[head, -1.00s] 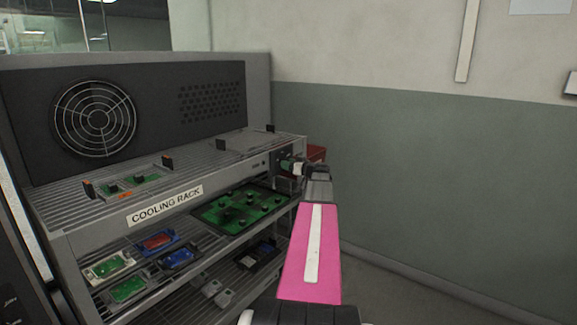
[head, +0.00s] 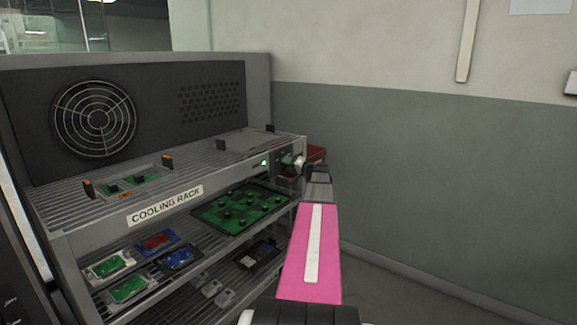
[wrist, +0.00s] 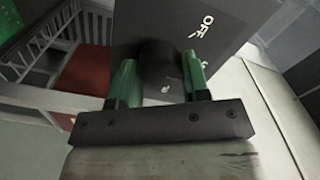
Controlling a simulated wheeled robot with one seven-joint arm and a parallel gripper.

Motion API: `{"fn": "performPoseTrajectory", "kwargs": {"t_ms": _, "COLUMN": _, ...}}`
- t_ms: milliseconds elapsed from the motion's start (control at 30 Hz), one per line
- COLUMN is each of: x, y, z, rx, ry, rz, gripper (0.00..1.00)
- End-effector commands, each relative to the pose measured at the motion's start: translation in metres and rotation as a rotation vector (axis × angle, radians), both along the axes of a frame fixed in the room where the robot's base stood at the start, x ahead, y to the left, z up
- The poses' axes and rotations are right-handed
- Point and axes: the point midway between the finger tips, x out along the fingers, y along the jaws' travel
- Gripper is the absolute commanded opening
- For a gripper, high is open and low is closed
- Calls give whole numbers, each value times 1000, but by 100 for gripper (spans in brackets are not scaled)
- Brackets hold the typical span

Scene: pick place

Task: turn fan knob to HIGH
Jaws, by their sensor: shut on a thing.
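The dark fan knob (wrist: 158,58) shows in the wrist view between my green fingers, on a dark panel (wrist: 190,22) marked OFF. Another mark at the panel's right edge is cut off, and one below the knob is partly hidden. My gripper (wrist: 160,82) is shut on the knob, one finger on each side. In the head view my gripper (head: 293,163) is at the right end of the cooling rack's top, and the knob is hidden there. The round fan grille (head: 94,118) is on the rack's back panel. Which setting the knob points to cannot be told.
A small green light (head: 264,163) glows on the rack's edge beside the gripper. Circuit boards lie on the shelves, including a large green board (head: 241,207) close left of my arm. A red bin (head: 316,153) is behind the gripper. The wall is to the right.

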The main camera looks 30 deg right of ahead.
Motion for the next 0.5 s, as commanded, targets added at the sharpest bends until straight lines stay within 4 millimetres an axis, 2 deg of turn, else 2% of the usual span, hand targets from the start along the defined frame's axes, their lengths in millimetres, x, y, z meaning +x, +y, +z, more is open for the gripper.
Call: {"fn": "performPoseTrajectory", "kwargs": {"t_ms": 500, "x": 0, "y": 0, "z": 0, "rx": 451, "ry": 189, "rz": -1, "gripper": 19}}
